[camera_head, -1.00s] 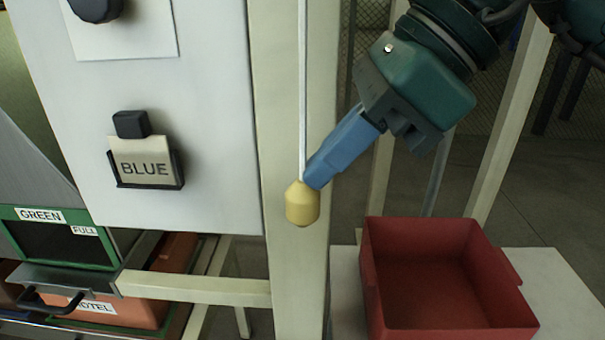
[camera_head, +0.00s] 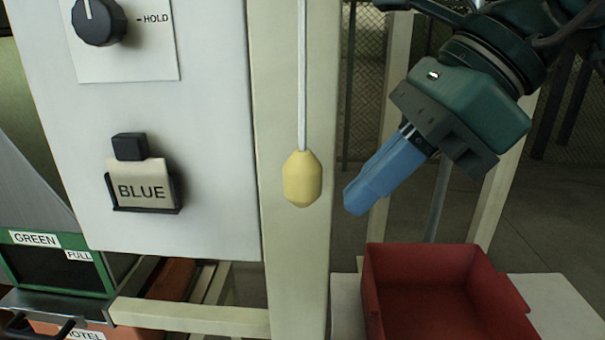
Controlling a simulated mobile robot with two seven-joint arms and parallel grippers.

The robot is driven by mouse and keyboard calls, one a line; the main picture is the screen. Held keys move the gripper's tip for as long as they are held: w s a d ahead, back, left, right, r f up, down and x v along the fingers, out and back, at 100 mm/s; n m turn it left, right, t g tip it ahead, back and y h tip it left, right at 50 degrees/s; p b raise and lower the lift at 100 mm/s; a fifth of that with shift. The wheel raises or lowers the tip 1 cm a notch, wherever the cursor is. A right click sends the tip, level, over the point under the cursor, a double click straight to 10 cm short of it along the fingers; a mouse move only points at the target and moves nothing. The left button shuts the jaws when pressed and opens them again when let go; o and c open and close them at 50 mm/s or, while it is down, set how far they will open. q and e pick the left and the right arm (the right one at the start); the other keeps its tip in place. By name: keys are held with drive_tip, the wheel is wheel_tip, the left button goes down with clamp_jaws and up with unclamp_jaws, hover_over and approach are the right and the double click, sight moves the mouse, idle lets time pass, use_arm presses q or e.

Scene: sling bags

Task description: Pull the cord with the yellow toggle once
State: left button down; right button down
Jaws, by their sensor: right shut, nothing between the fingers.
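The yellow toggle (camera_head: 302,180) hangs at the end of a thin white cord (camera_head: 302,75), in front of a cream post. The cord hangs straight down. My right gripper (camera_head: 356,205), with blue fingers, is shut and empty. It is to the right of the toggle and apart from it, with its tips slightly lower than the toggle's middle. My left gripper is not in view.
A white panel (camera_head: 215,160) with a dark knob (camera_head: 98,22) and a BLUE card holder (camera_head: 143,188) stands left of the cream post (camera_head: 265,120). A red bin (camera_head: 400,258) sits below my right gripper.

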drive_tip(key=v, duration=1.2)
drive_tip(key=shift+d+r+p, duration=0.25)
drive_tip(key=shift+p, duration=0.2)
